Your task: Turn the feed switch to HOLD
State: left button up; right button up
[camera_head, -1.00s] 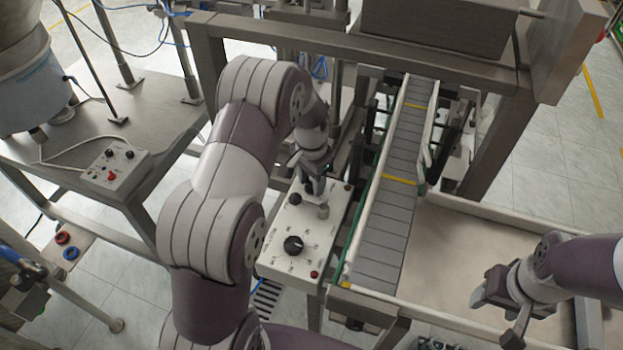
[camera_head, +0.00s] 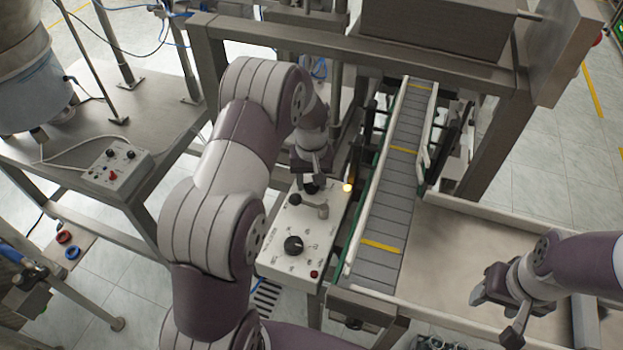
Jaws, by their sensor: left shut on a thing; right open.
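A white control panel (camera_head: 278,252) stands left of the conveyor. My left gripper (camera_head: 310,202) reaches down over its upper part and is shut on a dark switch knob (camera_head: 311,188) there, which I take to be the feed switch. The fingers hide most of it, so its pointing direction and labels cannot be read. A large black dial (camera_head: 293,245) sits lower on the panel, apart from the gripper. My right gripper (camera_head: 498,297) is open and empty over the beige tray at the right.
The grey slatted conveyor (camera_head: 388,205) with yellow slats runs right beside the panel. A red button (camera_head: 314,274) is at the panel's lower right. A metal frame (camera_head: 400,66) crosses behind. A second control box (camera_head: 116,168) rests on the left table. The beige tray (camera_head: 480,235) is bare.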

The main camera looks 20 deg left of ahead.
aim_at(312, 184)
pick_arm(q)
jog(key=shift+w+r+n, duration=0.1)
jog(key=shift+r+n, duration=0.05)
jog(key=shift+n, duration=0.85)
jog(key=o, duration=0.8)
jog(key=shift+o, duration=1.3)
jog(key=shift+r, duration=0.3)
notch_tip(312, 184, up, 12)
